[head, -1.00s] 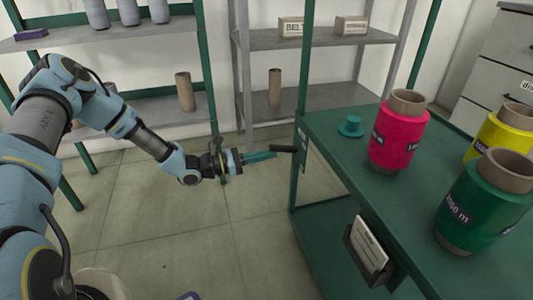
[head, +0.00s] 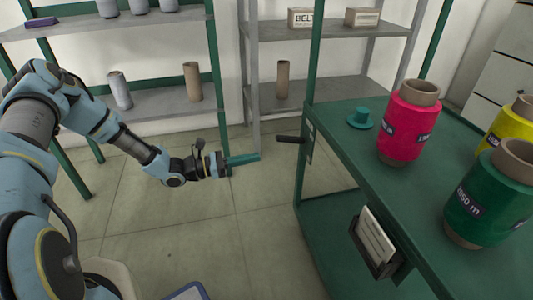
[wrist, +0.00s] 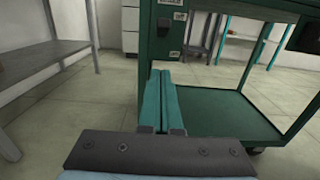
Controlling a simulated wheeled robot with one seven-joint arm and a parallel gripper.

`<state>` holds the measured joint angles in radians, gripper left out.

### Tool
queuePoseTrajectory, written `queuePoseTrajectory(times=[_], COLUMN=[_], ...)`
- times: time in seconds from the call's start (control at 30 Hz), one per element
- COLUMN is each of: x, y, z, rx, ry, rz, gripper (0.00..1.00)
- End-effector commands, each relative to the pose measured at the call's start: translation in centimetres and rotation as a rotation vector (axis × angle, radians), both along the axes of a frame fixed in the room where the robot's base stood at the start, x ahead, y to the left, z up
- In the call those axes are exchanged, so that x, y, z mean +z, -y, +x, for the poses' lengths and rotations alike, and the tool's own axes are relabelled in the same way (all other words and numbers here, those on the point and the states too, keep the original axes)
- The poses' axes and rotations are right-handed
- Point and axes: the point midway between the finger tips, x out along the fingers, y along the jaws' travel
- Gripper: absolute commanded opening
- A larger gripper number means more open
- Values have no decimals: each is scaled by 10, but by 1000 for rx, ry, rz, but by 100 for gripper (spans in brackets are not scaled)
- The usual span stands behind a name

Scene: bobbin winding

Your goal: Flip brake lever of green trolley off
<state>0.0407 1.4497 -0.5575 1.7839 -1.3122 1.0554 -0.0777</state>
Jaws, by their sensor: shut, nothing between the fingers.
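The green trolley (head: 335,125) stands at the right in the head view.
Pink (head: 403,125), green (head: 488,200) and yellow (head: 504,130) spools and a teal knobbed disc (head: 360,118) are on the trolley top. A card holder (head: 372,243) hangs on its side. Grey shelves (head: 180,101) stand behind.

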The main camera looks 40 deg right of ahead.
Motion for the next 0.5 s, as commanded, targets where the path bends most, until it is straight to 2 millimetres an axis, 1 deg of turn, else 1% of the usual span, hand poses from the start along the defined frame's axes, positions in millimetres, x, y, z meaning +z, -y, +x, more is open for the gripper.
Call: queuePoseTrajectory(times=[0.03, 0.1, 0.2, 0.33, 0.5], x=[2, 2, 2, 2, 1], y=[-9, -19, -29, -36, -37], z=[4, 8, 12, 14, 14], rx=[2, 2, 2, -1, -1], ry=[1, 1, 1, 1, 1], rz=[1, 1, 0, 1, 1], gripper=[0, 0, 0, 0, 0])
